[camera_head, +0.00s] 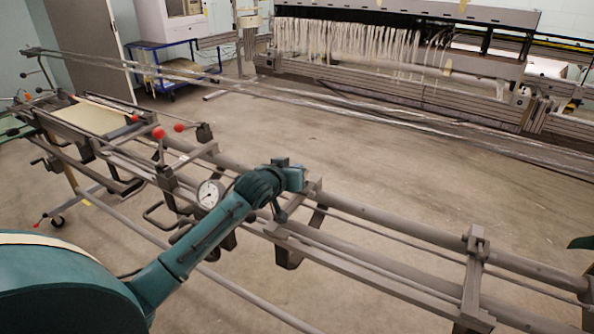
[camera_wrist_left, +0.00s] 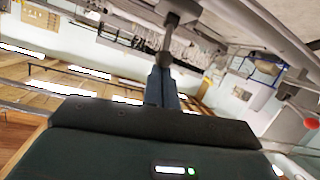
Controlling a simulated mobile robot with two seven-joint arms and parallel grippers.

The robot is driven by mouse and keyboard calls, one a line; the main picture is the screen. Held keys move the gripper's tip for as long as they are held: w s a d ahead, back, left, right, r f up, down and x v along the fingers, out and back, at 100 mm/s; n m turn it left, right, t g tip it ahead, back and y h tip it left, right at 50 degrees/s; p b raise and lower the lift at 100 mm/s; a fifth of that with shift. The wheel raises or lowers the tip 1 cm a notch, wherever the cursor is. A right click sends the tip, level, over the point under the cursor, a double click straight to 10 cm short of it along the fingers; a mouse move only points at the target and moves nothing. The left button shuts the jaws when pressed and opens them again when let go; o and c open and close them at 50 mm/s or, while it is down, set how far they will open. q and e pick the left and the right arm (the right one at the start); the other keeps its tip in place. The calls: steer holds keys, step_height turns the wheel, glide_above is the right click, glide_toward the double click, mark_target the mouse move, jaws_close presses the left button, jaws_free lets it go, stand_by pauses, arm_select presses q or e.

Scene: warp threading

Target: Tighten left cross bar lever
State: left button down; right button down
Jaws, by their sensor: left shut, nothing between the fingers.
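My left arm reaches over the long metal frame, and my left gripper (camera_head: 280,213) points down beside a cross bar (camera_head: 308,202). In the left wrist view, the left gripper (camera_wrist_left: 163,74) shows its two blue fingers shut together with nothing between them. A dark metal lever (camera_wrist_left: 168,42) with a rounded end hangs from a bracket just beyond the fingertips. I cannot tell whether the fingers touch it. In the head view this lever is hidden or too small to make out. My right gripper is not in view.
Long rails (camera_head: 390,233) run across the frame, with a second cross bar (camera_head: 476,275) to the right. A round dial gauge (camera_head: 210,193) sits beside my forearm. Red-knobbed levers (camera_head: 158,132) stand at the left. Open floor (camera_head: 390,160) lies behind, before a loom with hanging threads (camera_head: 350,38).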

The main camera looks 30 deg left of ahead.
arm_select(q)
steer(key=shift+s+f+t+b, duration=0.4)
steer(key=shift+s+f+t, duration=0.15)
steer(key=shift+t, duration=0.25)
steer(key=shift+s+f, duration=0.25)
steer(key=shift+s, duration=0.1)
steer(key=shift+s, duration=0.3)
steer(key=s+d+r, duration=0.1)
steer(key=s+r, duration=0.1)
steer(key=s, duration=1)
steer(key=shift+s+r, duration=0.15)
